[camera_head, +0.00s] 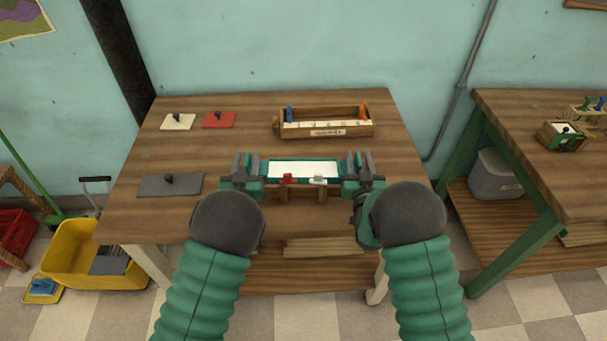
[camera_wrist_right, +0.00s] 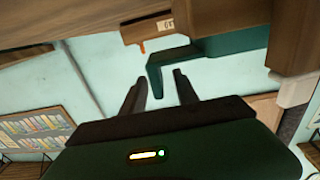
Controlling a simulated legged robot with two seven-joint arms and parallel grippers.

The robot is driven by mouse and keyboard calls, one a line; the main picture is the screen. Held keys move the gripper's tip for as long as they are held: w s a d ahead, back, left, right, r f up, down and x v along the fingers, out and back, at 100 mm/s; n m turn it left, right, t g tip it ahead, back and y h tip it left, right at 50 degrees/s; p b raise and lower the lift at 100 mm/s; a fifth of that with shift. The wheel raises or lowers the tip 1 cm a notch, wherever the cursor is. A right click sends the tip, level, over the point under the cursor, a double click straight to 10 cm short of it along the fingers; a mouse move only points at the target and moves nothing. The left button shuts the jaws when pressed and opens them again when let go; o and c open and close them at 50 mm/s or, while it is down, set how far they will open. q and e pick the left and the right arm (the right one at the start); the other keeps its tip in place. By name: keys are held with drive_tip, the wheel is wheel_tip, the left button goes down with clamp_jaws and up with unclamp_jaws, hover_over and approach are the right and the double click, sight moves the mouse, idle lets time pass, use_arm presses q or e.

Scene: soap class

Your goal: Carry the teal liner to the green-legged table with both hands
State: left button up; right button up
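The teal liner (camera_head: 303,160), filled with a white slab, lies at the front middle of the brown table, between my two grippers. My left gripper (camera_head: 246,163) is at its left end with its fingers apart. My right gripper (camera_head: 359,163) is at its right end, also with fingers apart. In the right wrist view a downturned lip of the liner (camera_wrist_right: 220,48) hangs between the tips of my right gripper (camera_wrist_right: 160,76), with a gap on one side. The left end's contact is too small to tell. The green-legged table (camera_head: 520,170) stands at the right.
Lids, including a grey plate (camera_head: 170,185), lie left. Small wooden boxes (camera_head: 563,137) stand on the green-legged table, whose near top is clear.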

use_arm(q)
drive_tip(key=shift+a, duration=0.25)
drive_tip(key=shift+c, duration=0.2)
use_arm(e)
drive_tip(key=shift+a, duration=0.2)
drive_tip(key=shift+c, duration=0.2)
use_arm(q)
drive_tip(key=shift+c, duration=1)
use_arm(e)
drive_tip(key=shift+a, duration=0.1)
drive_tip(key=shift+c, duration=1)
use_arm(q)
drive_tip(key=shift+d, duration=0.3)
drive_tip(key=c, duration=0.5)
use_arm(e)
drive_tip(key=shift+d, duration=0.35)
drive_tip(key=c, duration=0.5)
use_arm(q)
drive_tip(key=shift+d, duration=0.2)
clamp_jaws()
use_arm(e)
drive_tip(key=shift+d, duration=0.2)
clamp_jaws()
use_arm(q)
drive_tip(key=shift+a, duration=0.15)
use_arm(e)
drive_tip(key=shift+a, duration=0.15)
use_arm(q)
drive_tip(key=shift+r, duration=0.15)
